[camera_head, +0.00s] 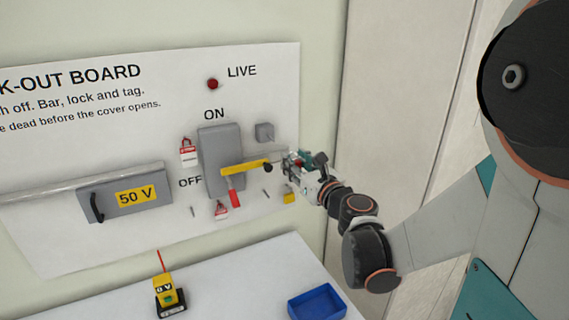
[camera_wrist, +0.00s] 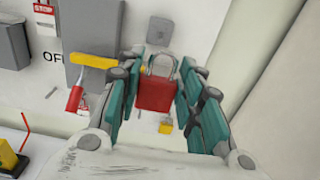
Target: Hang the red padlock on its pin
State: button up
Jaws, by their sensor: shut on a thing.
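In the wrist view the red padlock (camera_wrist: 157,94) is between the teal fingers of my gripper (camera_wrist: 158,100), with its grey shackle up. My gripper is shut on it. In the head view my gripper (camera_head: 303,166) is close in front of the board, just right of the yellow bar's end; the padlock cannot be made out there. Small thin pins stick out of the board, one (camera_head: 266,193) below the yellow bar and one (camera_head: 193,211) below the OFF label. I cannot tell which pin belongs to the red padlock.
The yellow bar (camera_head: 245,168) crosses the grey switch box (camera_head: 214,150), with a red handle (camera_head: 234,198) below. A yellow padlock (camera_head: 289,197) and red-and-white tags (camera_head: 188,152) hang on the board. A blue tray (camera_head: 317,302) and a yellow meter (camera_head: 165,290) stand on the shelf below.

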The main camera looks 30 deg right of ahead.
jog(key=shift+w+a+f, duration=0.1)
jog(key=shift+w, duration=3.4)
jog(key=shift+w+f, duration=0.1)
jog(key=shift+w, duration=3.4)
jog(key=s, duration=0.9)
jog(key=shift+r+p, duration=0.2)
jog(key=shift+p, duration=0.15)
